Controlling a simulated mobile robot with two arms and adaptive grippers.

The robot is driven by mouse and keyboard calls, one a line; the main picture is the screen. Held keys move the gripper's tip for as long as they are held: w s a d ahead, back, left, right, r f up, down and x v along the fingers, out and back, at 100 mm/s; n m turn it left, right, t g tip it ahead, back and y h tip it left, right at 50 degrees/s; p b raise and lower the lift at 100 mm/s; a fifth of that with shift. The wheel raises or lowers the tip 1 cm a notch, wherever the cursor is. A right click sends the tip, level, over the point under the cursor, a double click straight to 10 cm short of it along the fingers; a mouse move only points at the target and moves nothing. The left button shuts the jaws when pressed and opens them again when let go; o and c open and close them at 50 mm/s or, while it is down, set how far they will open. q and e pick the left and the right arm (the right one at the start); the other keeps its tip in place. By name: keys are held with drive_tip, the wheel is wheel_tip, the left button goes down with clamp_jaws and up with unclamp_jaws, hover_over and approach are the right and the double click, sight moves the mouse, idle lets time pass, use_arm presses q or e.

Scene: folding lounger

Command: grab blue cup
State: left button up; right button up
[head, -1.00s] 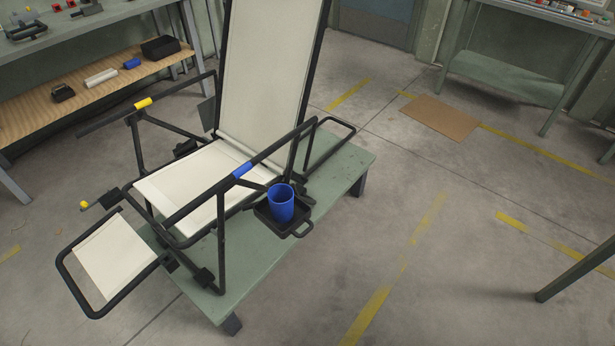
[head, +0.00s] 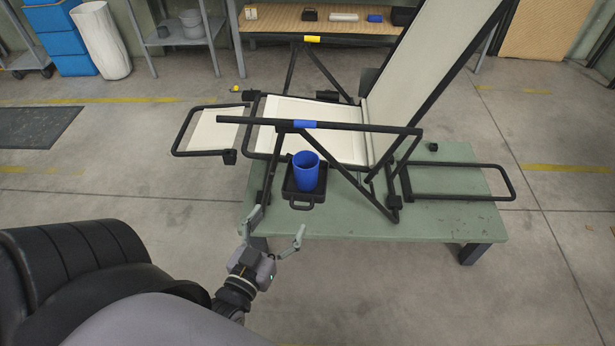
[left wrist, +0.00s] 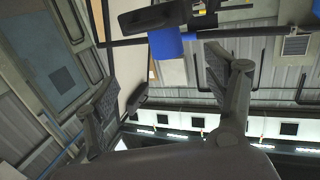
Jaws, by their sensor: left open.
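The blue cup (head: 306,171) stands upright in a small black tray (head: 302,200) on the near side of the folding lounger (head: 322,122). My left gripper (head: 274,228) is open and empty, in front of and below the tray, a little left of the cup. In the left wrist view, the open fingers of my left gripper (left wrist: 160,95) spread apart, and the blue cup (left wrist: 165,44) shows beyond them, partly covered at the top by the dark tray (left wrist: 150,14). My right gripper is not in view.
The lounger stands on a low green table (head: 450,222). Its black armrest bar (head: 365,128) with a blue band runs above and behind the cup. A wooden shelf (head: 275,20) is at the back. The floor to the right is clear.

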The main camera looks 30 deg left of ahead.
use_arm(q)
wheel_tip(320, 180, up, 2)
drive_tip(key=p, duration=0.1)
approach(310, 153)
drive_tip(key=shift+w+a+f+t, duration=0.1)
drive_tip(key=shift+w+f+t, duration=0.05)
drive_tip(key=shift+w, duration=0.2)
drive_tip(key=shift+w+a+f+t, duration=0.15)
drive_tip(key=shift+w, duration=0.2)
drive_tip(key=w, duration=0.3)
drive_tip(key=w+p, duration=0.1)
drive_tip(key=w, duration=0.1)
drive_tip(key=shift+w+a+r, duration=0.1)
drive_tip(key=shift+w+a, duration=0.2)
drive_tip(key=shift+a, duration=0.1)
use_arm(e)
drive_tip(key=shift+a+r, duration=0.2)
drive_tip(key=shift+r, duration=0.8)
use_arm(q)
drive_tip(key=shift+c, duration=0.3)
drive_tip(key=c, duration=1.2)
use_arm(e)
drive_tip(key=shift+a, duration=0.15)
